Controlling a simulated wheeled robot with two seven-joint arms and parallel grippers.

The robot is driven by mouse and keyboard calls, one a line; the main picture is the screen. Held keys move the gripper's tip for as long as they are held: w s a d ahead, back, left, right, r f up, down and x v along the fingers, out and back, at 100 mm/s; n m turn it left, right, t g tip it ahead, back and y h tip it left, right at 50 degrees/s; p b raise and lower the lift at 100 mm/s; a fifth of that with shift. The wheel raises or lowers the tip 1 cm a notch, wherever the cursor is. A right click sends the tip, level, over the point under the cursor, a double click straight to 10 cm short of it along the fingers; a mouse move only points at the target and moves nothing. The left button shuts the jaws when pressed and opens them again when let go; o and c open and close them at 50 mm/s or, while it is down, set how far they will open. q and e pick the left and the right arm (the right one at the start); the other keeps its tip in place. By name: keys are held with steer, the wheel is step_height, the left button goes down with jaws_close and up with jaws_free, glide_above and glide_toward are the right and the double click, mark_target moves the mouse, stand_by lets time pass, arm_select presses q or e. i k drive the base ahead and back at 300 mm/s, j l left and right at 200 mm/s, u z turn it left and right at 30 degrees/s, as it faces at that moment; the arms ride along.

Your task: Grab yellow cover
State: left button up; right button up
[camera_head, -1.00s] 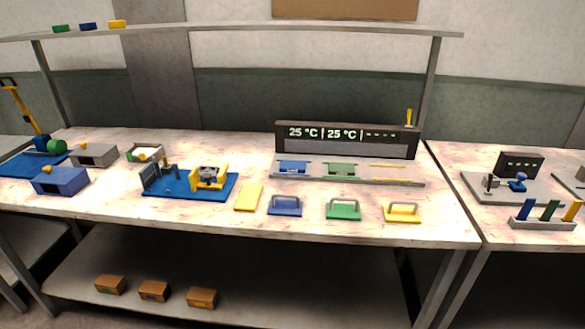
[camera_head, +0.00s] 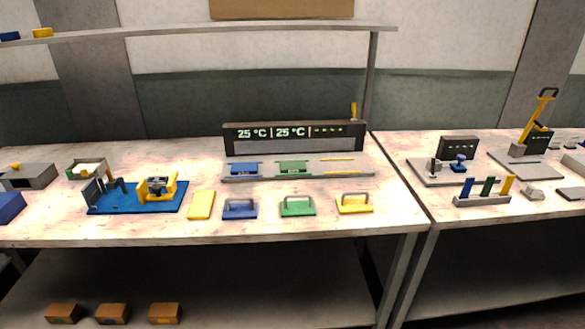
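The yellow cover (camera_head: 355,207) is a flat yellow plate with a grey arched handle. It lies on the table near its right front part, at the right end of a row with a green cover (camera_head: 298,208) and a blue cover (camera_head: 240,209) of the same shape. A plain yellow block (camera_head: 202,204) lies left of the blue cover. Neither of my grippers shows in the head view.
A grey base (camera_head: 300,170) with blue and green pieces and a dark temperature display (camera_head: 293,137) stand behind the covers. A blue fixture (camera_head: 137,199) stands left. A second table (camera_head: 440,204) with tools is at right, past a narrow gap.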

mark_target(200, 208)
steer(key=i, duration=0.35)
steer(key=i+l+u, duration=0.2)
steer(key=i+u, duration=0.25)
steer(key=i+l+u, duration=0.45)
steer(key=j+u, duration=0.1)
steer(key=u, duration=1.45)
